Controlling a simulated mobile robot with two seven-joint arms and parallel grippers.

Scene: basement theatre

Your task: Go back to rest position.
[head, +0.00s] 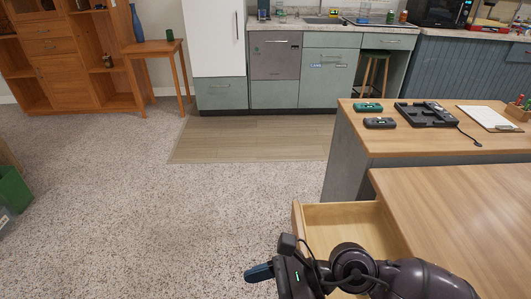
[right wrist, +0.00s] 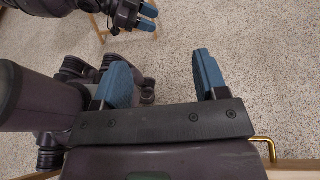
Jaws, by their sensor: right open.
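My right gripper (head: 262,272) is low in the head view, beside the open wooden drawer (head: 335,213). My right forearm reaches in from the right across the drawer's near part and hides it.
A brass handle (right wrist: 267,146) is close beside my right gripper. The wooden desk (head: 460,200) fills the right side, with a raised counter (head: 450,143) behind it carrying small devices. A green bin (head: 14,188) stands at far left. The carpet (head: 160,220) between is clear.

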